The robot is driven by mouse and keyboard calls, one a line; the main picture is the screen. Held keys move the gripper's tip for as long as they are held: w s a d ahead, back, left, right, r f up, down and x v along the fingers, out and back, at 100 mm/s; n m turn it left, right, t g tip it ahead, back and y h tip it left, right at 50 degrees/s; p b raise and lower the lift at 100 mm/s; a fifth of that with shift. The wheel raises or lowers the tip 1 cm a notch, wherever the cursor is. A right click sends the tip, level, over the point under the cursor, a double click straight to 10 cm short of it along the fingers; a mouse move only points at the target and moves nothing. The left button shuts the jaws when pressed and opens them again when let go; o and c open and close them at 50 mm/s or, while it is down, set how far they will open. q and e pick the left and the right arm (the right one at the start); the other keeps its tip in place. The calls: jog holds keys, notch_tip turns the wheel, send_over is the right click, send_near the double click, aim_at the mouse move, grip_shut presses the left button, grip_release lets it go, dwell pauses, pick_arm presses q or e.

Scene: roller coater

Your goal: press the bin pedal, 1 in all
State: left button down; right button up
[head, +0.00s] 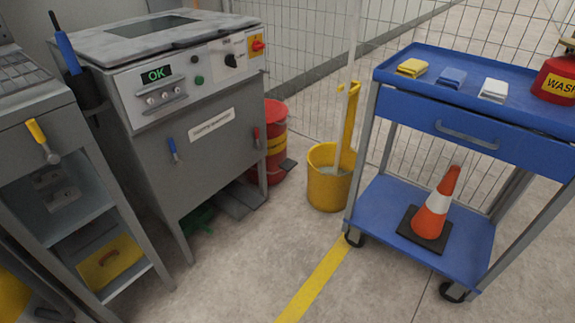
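A red bin (276,117) with a yellow band stands on the floor behind the right side of the grey machine. The machine hides its left part. Nothing touches the pedal in this view. Neither of my grippers can be made out in the head view.
The grey machine (190,187) with an OK display stands left of the bin. A yellow bucket (328,190) with a mop stands to its right. A blue trolley (375,205) carrying a cone (434,210) is further right. Floor between is open.

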jog(key=shift+d, duration=0.15)
grip_shut()
dwell(0.9)
